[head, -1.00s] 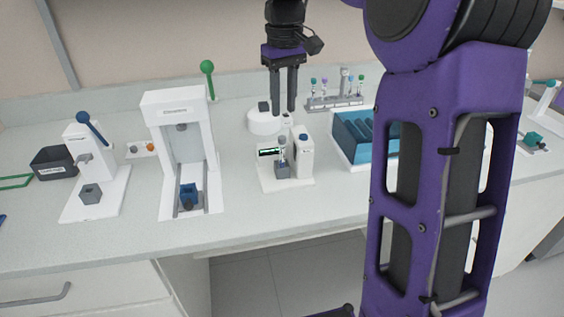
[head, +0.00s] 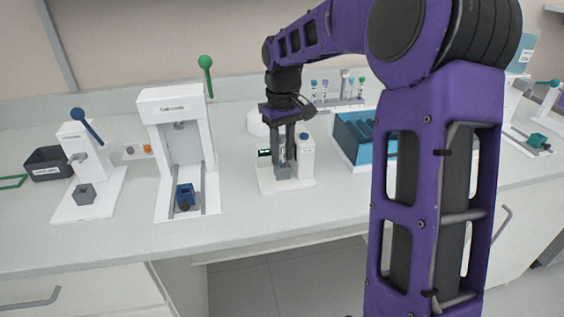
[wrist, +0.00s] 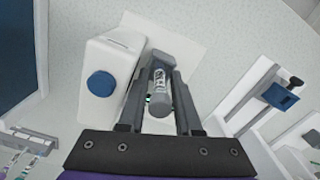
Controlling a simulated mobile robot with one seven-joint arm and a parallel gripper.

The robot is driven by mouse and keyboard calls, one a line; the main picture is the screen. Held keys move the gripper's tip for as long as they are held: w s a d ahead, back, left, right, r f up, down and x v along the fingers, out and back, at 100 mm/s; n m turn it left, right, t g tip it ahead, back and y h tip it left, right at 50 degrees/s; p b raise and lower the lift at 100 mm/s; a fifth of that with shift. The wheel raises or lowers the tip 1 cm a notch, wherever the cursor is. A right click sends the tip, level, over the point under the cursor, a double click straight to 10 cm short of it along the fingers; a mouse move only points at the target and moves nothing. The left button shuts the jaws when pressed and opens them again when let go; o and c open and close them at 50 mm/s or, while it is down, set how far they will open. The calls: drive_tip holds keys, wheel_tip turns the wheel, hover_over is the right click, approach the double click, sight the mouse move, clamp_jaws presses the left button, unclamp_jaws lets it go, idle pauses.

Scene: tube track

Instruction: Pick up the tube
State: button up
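The tube (wrist: 160,82) has a grey cap and a printed label. It stands upright in the grey holder (head: 283,172) of a small white device (head: 302,181) with a green display. My gripper (head: 284,158) points straight down over this holder. In the wrist view, its two fingers (wrist: 160,76) stand on either side of the tube, and it looks open, with a narrow gap beside the tube. In the head view the fingers mostly hide the tube.
A white block with a blue button (wrist: 101,84) stands close beside the fingers. A white press with a green lever (head: 170,97) is to the left, a teal box (head: 352,150) to the right. A rack with several tubes (head: 335,104) stands behind. Bench in front is clear.

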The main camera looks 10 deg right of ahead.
sight(282, 136)
drive_tip(key=shift+f, duration=0.1)
clamp_jaws()
wheel_tip(282, 136, up, 10)
drive_tip(key=shift+r+p, duration=0.1)
drive_tip(key=shift+p, duration=1.15)
drive_tip(key=shift+f+b, duration=1.3)
drive_tip(key=shift+f, duration=1.25)
drive_tip(key=shift+f+b, duration=0.35)
drive_tip(key=shift+f, duration=1.9)
